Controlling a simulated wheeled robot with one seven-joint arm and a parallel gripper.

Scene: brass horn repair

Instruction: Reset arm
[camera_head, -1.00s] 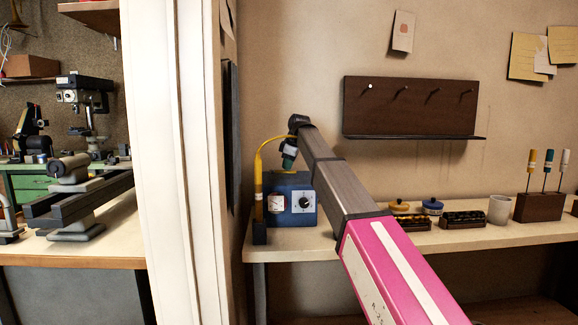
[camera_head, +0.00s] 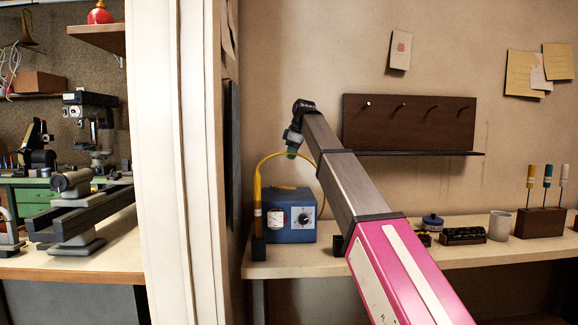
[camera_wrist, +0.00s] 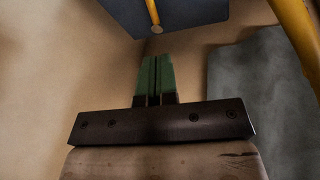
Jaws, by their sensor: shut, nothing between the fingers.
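My gripper (camera_head: 292,146) is at the end of my raised arm, above the blue box and in front of the wall. In the wrist view its two green fingers (camera_wrist: 157,75) are pressed together with nothing between them. The blue box (camera_head: 290,232) with a dial and a gauge stands on the bench below the gripper. A yellow handpiece (camera_head: 257,197) stands upright in a dark holder left of the box, and its yellow cable arches up close to the gripper. In the wrist view a yellow part (camera_wrist: 296,30) crosses the top right corner.
A dark peg rack (camera_head: 408,124) hangs on the wall right of my arm. The bench (camera_head: 390,262) holds a blue-lidded jar (camera_head: 432,222), a dark tray (camera_head: 463,236), a grey cup (camera_head: 499,226) and a tool block (camera_head: 540,222). A white post (camera_head: 172,160) stands at left.

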